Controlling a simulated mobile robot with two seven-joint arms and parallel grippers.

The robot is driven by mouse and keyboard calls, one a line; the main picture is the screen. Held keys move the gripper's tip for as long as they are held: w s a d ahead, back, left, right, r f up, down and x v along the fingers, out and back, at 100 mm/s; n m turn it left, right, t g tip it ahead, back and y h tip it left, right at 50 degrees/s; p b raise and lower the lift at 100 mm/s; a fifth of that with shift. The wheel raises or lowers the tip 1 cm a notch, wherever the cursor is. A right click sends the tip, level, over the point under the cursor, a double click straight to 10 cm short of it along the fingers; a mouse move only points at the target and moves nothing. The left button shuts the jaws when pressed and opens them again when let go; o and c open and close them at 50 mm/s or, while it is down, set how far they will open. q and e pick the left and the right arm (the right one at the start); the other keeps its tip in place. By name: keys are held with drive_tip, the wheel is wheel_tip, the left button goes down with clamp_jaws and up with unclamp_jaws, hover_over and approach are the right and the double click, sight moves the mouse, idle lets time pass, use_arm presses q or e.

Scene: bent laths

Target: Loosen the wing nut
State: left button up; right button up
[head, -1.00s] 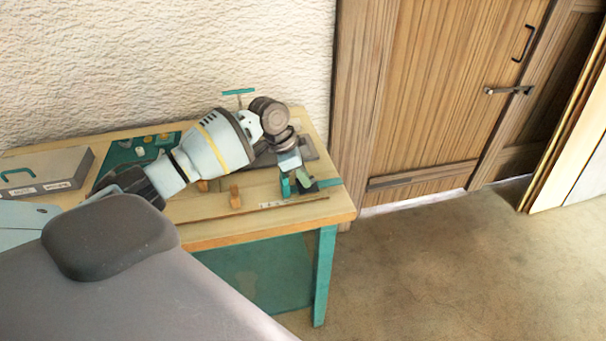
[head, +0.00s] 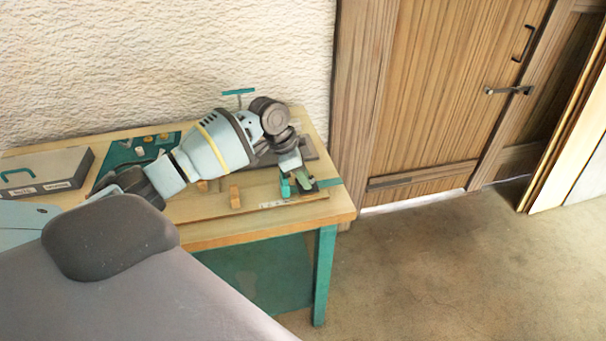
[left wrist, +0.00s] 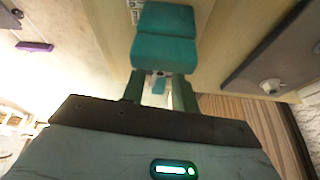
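My left gripper (head: 298,186) is at the right end of the workbench, pointing down beside a small teal block (head: 286,187). In the left wrist view a two-part teal block (left wrist: 165,38) lies just beyond the fingers. My left gripper (left wrist: 160,88) shows there with its two dark green fingers apart. A small pale teal piece (left wrist: 159,87), perhaps the wing nut, shows in the gap between them. I cannot tell whether the fingers touch it. My right gripper is not in view.
The wooden workbench (head: 215,235) has teal legs. A grey case (head: 45,172) and a teal mat (head: 115,158) with small parts are at the left. Floor to the right is clear.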

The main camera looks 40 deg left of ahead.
use_arm(q)
drive_tip(key=shift+o, duration=0.8)
drive_tip(key=shift+a+r, duration=0.1)
drive_tip(key=shift+r, duration=0.15)
drive_tip(key=v, duration=0.7)
drive_tip(key=shift+s+r, duration=0.1)
